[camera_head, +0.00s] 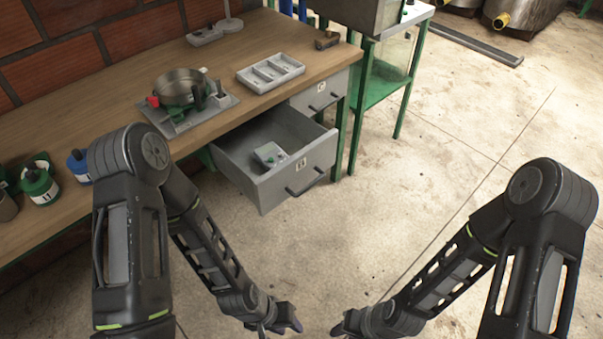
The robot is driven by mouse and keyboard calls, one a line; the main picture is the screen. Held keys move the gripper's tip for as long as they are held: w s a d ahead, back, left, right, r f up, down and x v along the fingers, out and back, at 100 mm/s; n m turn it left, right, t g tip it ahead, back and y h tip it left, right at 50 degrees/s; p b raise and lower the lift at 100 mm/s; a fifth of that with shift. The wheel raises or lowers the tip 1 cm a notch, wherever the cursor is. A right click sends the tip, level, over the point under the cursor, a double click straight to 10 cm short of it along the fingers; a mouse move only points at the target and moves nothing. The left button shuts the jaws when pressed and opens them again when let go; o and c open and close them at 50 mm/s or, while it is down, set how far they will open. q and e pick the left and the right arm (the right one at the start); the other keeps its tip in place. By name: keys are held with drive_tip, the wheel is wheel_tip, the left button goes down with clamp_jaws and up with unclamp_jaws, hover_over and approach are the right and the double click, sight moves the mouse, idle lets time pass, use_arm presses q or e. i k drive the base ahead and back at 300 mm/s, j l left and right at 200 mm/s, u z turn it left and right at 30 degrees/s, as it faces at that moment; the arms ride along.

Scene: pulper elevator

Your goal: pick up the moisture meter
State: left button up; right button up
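A small light-grey box-shaped device (270,154), which looks like the moisture meter, lies inside the open grey drawer (262,194) under the table. Its details are too small to read. My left gripper (288,322) is at the bottom middle of the view, in front of and below the drawer, apart from the device. My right gripper (345,328) is at the bottom edge, just right of the left one. Both grippers are small and partly cut off or turned away, so their finger opening is unclear. Nothing is visibly held.
The wooden table (125,85) carries a metal pan (180,86) on a green-and-grey stand, a grey compartment tray (270,72) and several jars, including a green one (39,184). A closed drawer (320,92) is right of the open one.

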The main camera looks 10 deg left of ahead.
sight(261, 155)
drive_tip(key=i+l+u, duration=0.3)
drive_tip(key=l, duration=0.3)
drive_tip(key=i+l+u, duration=0.3)
drive_tip(key=l, duration=0.4)
drive_tip(key=i+l+u, duration=0.15)
drive_tip(key=l, duration=0.25)
drive_tip(key=i+l+u, duration=0.15)
drive_tip(key=l, duration=0.2)
drive_tip(key=i+l+u, duration=0.15)
drive_tip(key=l, duration=0.25)
